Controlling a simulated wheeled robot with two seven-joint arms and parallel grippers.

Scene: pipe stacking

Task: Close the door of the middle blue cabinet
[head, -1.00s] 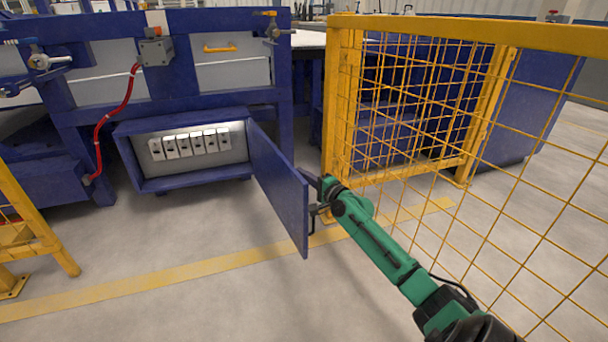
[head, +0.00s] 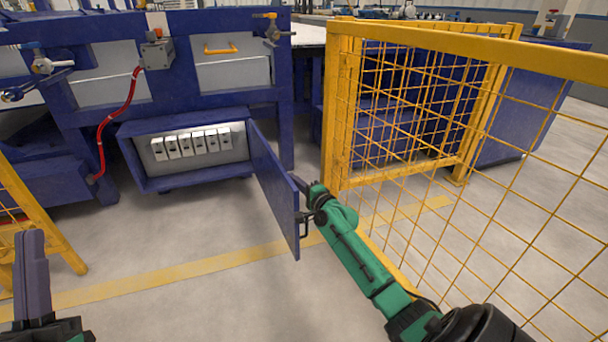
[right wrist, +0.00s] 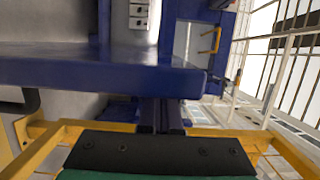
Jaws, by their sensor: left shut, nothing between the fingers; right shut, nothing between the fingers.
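The blue cabinet (head: 195,184) stands low under the workbench, with several white switch boxes (head: 192,144) inside. Its blue door (head: 273,185) is hinged at the cabinet's right side and stands wide open toward me. A black handle (head: 306,222) is on the door's outer face. My right gripper (head: 298,184) is shut and empty at the outer side of the door, by its free edge. In the right wrist view, the door (right wrist: 110,70) crosses just beyond the shut fingers (right wrist: 161,112); contact is unclear. My left gripper (head: 31,242) is shut and empty at the lower left.
A yellow mesh fence (head: 480,190) stands close to the right of my right arm. Another yellow frame (head: 45,220) is at the left. A red hose (head: 101,130) hangs left of the cabinet. The floor (head: 200,225) before the cabinet is clear.

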